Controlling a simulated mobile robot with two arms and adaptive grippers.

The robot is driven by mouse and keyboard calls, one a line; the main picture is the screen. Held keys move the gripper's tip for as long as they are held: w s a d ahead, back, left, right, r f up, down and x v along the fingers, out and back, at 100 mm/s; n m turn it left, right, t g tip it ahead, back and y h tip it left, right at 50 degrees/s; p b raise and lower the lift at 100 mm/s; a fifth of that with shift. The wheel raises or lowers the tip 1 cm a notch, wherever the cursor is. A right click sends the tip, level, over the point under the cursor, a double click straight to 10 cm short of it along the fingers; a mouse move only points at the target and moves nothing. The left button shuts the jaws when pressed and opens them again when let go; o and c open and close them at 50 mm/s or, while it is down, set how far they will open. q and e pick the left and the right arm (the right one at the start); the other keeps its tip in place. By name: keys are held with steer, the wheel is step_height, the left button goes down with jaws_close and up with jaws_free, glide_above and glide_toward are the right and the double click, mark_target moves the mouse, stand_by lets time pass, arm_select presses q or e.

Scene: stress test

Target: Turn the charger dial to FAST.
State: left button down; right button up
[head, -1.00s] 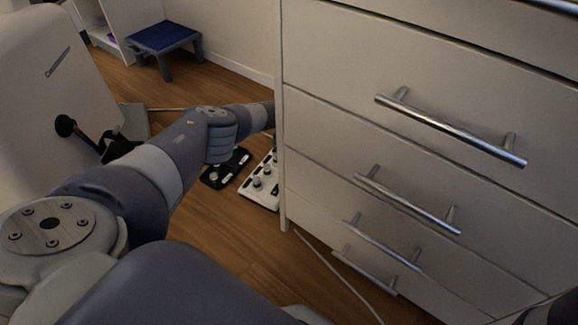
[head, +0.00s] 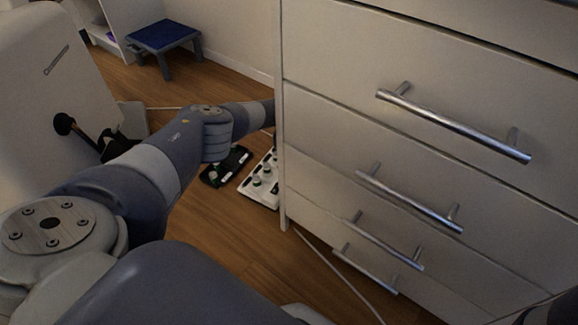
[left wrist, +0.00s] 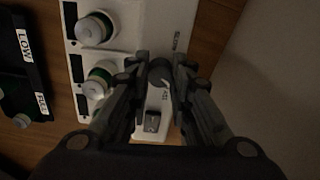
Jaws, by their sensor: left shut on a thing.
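The white charger panel (left wrist: 150,25) lies on the floor, and its left part also shows in the head view (head: 250,191) beside the drawer unit. In the left wrist view a dark round dial (left wrist: 160,71) sits on the panel between my fingers. My left gripper (left wrist: 160,78) is shut on this dial. A pointer mark on the dial is not clear. In the head view my left gripper is hidden behind the drawer unit.
White knobs with green bases (left wrist: 95,28) line the panel's left side. A grey switch (left wrist: 152,121) lies below the dial. A black panel (head: 226,166) lies left of the white one. The drawer unit (head: 330,110) stands close on the right, and a blue-topped stool (head: 163,36) stands behind.

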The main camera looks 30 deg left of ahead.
arm_select(q)
steer(key=shift+m, duration=1.2)
steer(key=c, duration=1.4)
jaws_free()
step_height(320, 180, up, 12)
